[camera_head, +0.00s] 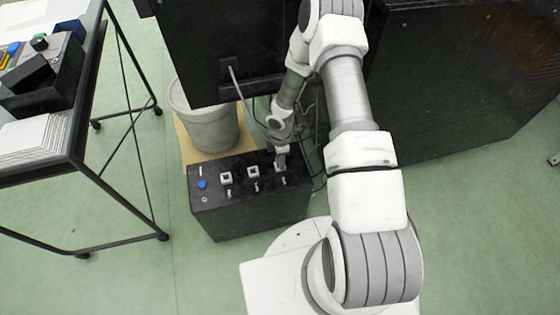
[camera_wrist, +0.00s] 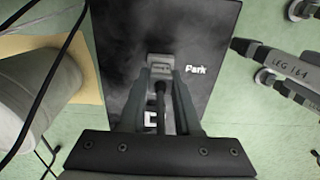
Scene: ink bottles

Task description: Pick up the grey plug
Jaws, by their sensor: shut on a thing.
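The grey plug (camera_wrist: 161,72) shows between my fingertips in the wrist view, with a dark cable running from it back toward the gripper. It is at the socket beside the white "Park" label; I cannot tell how far it is seated. My gripper (camera_wrist: 163,79) is shut on the plug, one finger on each side. In the head view my gripper (camera_head: 281,157) reaches down to the rightmost socket on top of the black box (camera_head: 250,212), and the plug is hidden there.
Two other white-framed sockets (camera_head: 239,175) and a blue button (camera_head: 201,184) are on the box top. A grey bin (camera_head: 208,125) stands close behind it. A dark panel (camera_head: 205,50) and hanging cables are near my arm. A table (camera_head: 85,150) stands at left, with open floor between.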

